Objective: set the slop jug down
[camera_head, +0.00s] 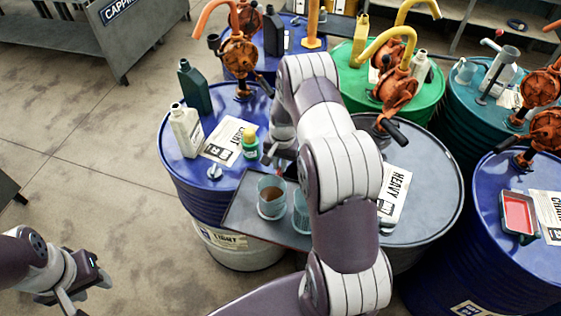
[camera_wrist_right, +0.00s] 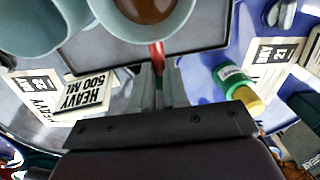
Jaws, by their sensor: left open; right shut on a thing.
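The slop jug (camera_head: 271,197) is a clear grey-blue jug with brown liquid in it. It is upright over the left part of the grey tray (camera_head: 240,212); I cannot tell whether its base touches. In the right wrist view, the jug's rim (camera_wrist_right: 181,20) is at the top and a red handle part (camera_wrist_right: 157,54) runs between my fingers. My right gripper (camera_wrist_right: 158,82) is shut on that handle; my right arm largely covers it in the head view. My left gripper (camera_head: 84,284) is open and empty, low at the left, away from the drums.
A second clear jug (camera_head: 301,213) stands close right of the slop jug, partly behind my arm. A small green bottle with a yellow cap (camera_head: 250,146) stands near my right gripper. A cream bottle (camera_head: 186,131) and dark green bottle (camera_head: 195,87) stand on the blue drum (camera_head: 181,169).

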